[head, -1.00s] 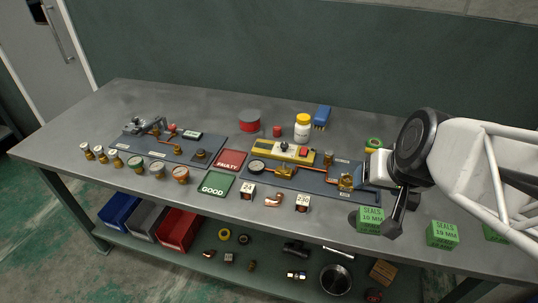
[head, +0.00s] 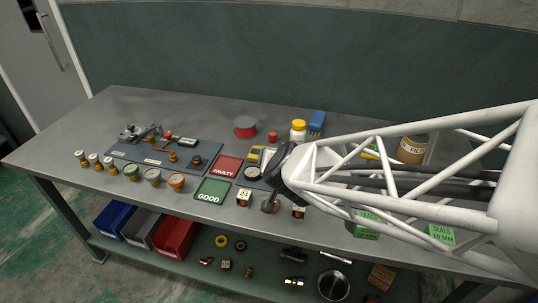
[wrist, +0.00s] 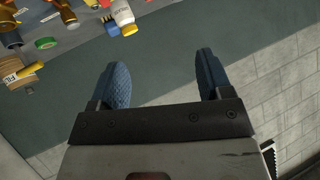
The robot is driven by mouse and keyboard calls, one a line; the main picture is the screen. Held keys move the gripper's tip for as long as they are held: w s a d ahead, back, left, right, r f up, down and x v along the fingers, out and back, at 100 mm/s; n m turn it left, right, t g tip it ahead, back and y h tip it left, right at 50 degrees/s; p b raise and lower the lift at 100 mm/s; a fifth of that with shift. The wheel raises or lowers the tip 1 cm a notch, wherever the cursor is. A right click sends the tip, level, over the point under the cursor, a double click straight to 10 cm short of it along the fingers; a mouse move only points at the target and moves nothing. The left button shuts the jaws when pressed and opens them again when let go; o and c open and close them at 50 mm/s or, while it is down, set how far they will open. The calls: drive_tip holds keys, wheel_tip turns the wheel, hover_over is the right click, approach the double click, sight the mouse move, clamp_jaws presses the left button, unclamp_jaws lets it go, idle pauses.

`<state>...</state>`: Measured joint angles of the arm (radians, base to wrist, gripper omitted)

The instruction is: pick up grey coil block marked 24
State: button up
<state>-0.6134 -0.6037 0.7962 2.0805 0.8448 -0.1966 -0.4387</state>
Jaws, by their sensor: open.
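The grey coil block marked 24 (head: 244,198) stands upright near the table's front edge in the head view, just right of the green GOOD mat (head: 213,190). The block is not visible in the wrist view.
A similar block (head: 298,212) is mostly hidden behind my arm. The red FAULTY mat (head: 227,166), several gauges and a left board (head: 162,157) lie leftward. A white bottle (head: 298,132) stands behind. Green seal boxes (head: 441,235) are at right.

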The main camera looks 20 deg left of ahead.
drive_tip(key=t+h, duration=0.2)
hover_over(243, 197)
drive_tip(key=s+d, duration=0.1)
drive_tip(key=d, duration=0.3)
wheel_tip(243, 197, down, 6)
drive_tip(key=s+a+f+h, duration=0.1)
drive_tip(key=f, duration=0.1)
drive_tip(key=s+a+f+m, duration=0.1)
drive_tip(key=s+f, duration=0.1)
drive_tip(key=f, duration=0.1)
drive_tip(key=s+a+f+h, duration=0.1)
drive_tip(key=a+f, duration=0.1)
drive_tip(key=f, duration=0.1)
drive_tip(key=shift+s+m+t+h, duration=0.2)
drive_tip(key=shift+m+t+h, duration=0.1)
drive_tip(key=shift+t, duration=0.1)
drive_tip(key=shift+s+f, duration=0.35)
drive_tip(key=shift+f, duration=0.1)
drive_tip(key=shift+w, duration=0.1)
drive_tip(key=shift+x, duration=1.25)
drive_tip(key=shift+x, duration=2.6)
